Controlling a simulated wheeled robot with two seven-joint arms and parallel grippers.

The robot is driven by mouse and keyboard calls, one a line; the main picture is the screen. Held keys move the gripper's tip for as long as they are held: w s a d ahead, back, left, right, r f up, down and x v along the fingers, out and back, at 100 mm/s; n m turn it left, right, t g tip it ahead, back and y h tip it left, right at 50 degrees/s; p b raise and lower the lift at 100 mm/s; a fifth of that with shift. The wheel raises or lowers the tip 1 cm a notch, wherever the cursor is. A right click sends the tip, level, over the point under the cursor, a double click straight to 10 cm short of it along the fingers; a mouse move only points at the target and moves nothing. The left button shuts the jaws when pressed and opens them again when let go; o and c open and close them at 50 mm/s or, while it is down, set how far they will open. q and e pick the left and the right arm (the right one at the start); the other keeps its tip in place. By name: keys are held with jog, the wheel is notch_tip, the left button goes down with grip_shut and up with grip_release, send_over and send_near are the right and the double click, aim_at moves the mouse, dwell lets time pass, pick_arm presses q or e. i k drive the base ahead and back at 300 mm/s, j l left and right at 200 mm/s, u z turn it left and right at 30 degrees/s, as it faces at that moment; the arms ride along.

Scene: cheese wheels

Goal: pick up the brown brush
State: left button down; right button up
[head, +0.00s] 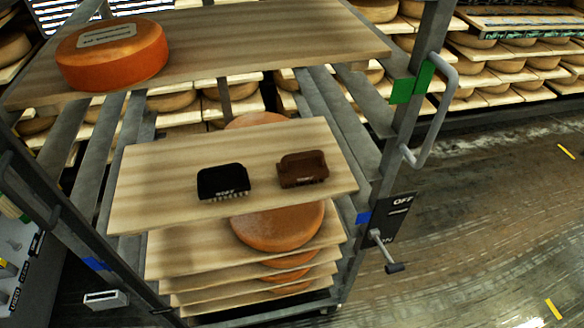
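The brown brush (302,169) lies on a wooden board (150,190) of the metal rack, right of the middle of the head view. A black brush (222,183) with pale bristles along its lower edge lies to its left on the same board, with a gap between them. Neither of my grippers shows in the head view.
An orange cheese wheel (112,54) sits on the upper board (250,45). Another wheel (280,226) lies on a lower board. The rack has a grey handle (440,110) and an OFF sign (396,205) at right. Floor (480,230) at right is clear.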

aim_at(297, 168)
jog(key=k+u, duration=0.45)
jog(key=k+j+u, duration=0.25)
jog(key=k+u, duration=0.25)
jog(key=k, duration=0.15)
